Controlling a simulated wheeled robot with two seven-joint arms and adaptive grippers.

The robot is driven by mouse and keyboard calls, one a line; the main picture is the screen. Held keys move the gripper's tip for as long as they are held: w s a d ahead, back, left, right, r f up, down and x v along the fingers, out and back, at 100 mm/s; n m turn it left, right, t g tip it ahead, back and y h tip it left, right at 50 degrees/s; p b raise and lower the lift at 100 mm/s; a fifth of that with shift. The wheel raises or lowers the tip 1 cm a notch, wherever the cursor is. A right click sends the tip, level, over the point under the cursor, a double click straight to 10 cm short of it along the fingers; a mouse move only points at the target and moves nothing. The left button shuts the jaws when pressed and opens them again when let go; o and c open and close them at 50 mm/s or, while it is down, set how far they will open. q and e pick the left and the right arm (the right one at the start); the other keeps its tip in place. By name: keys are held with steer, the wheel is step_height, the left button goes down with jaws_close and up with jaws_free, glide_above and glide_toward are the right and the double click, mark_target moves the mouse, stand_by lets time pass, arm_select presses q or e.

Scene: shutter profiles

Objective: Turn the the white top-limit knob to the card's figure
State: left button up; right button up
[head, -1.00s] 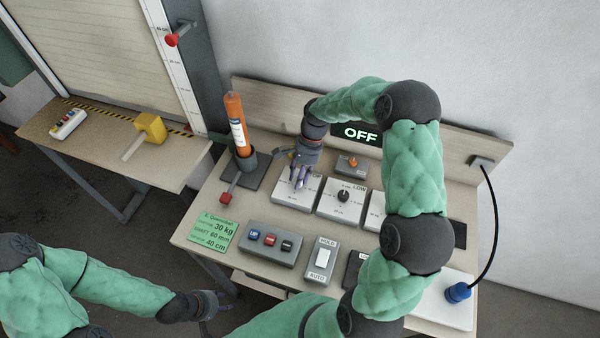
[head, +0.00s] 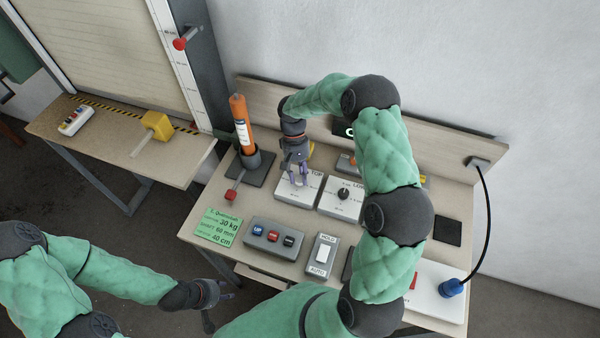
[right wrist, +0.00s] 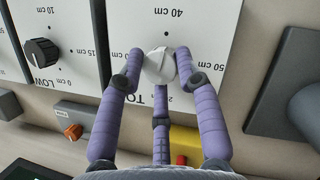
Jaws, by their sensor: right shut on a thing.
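The white top-limit knob (right wrist: 157,66) stands on the white TOP panel (right wrist: 196,20), which also shows in the head view (head: 290,199). A "40 cm" mark and a "50 cm" mark are legible around it in the right wrist view. My right gripper (right wrist: 160,72) is shut on the knob, its purple fingers around it. The fingers partly hide it, and I cannot tell its exact setting. The green card (head: 218,228) has lines reading 30 kg, 60 mm and 40 cm. My left gripper (head: 220,300) is open and empty, low in front of the bench.
The LOW panel with a black knob (head: 343,194) is beside the TOP panel. An orange tube (head: 240,122) stands in a dark holder at left. A box of push buttons (head: 273,237) and a HOLD/AUTO switch (head: 322,254) are nearer the front. My right arm hides part of the bench.

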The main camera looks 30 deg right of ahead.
steer(key=shift+s+a+n+h, duration=0.1)
steer(key=shift+a+n+h, duration=0.1)
steer(key=shift+n, duration=0.35)
steer(key=shift+a+n+h, duration=0.1)
steer(key=shift+n+h, duration=0.1)
steer(key=shift+n, duration=0.35)
steer(key=shift+s, duration=0.1)
steer(key=o, duration=1.1)
steer(key=shift+d+r, duration=0.1)
steer(key=shift+r, duration=0.05)
steer(key=v, duration=1.1)
steer(key=shift+w+r, duration=0.3)
steer(key=shift+w, duration=0.05)
steer(key=shift+r, duration=0.1)
